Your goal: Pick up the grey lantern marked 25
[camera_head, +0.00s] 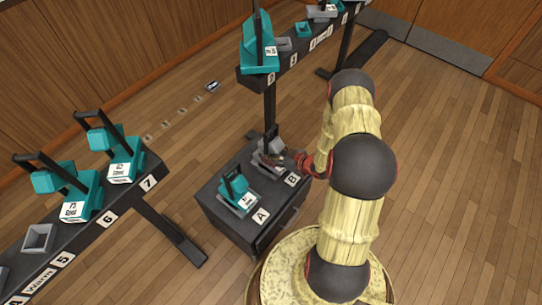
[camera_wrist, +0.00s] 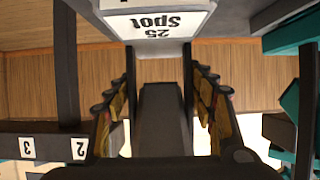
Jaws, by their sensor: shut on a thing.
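The grey lantern (camera_head: 272,146) is at slot B on top of the dark cabinet in the head view. In the wrist view the lantern (camera_wrist: 158,22) fills the top edge, with a white label reading "25 Spot" upside down. My gripper (camera_head: 297,160) reaches it from the right in the head view. In the wrist view my gripper (camera_wrist: 160,95) has a finger on each side of the lantern's dark frame and is shut on it. The exact contact is partly hidden. I cannot tell whether the lantern is clear of its slot.
A teal lantern (camera_head: 233,187) stands at slot A on the cabinet (camera_head: 235,228). A dark rail (camera_head: 100,225) at left carries teal lanterns, including one marked 73 (camera_head: 78,205) and one marked 62 (camera_head: 122,165). Another teal lantern (camera_head: 257,50) stands on the back rail. Wooden floor is open at right.

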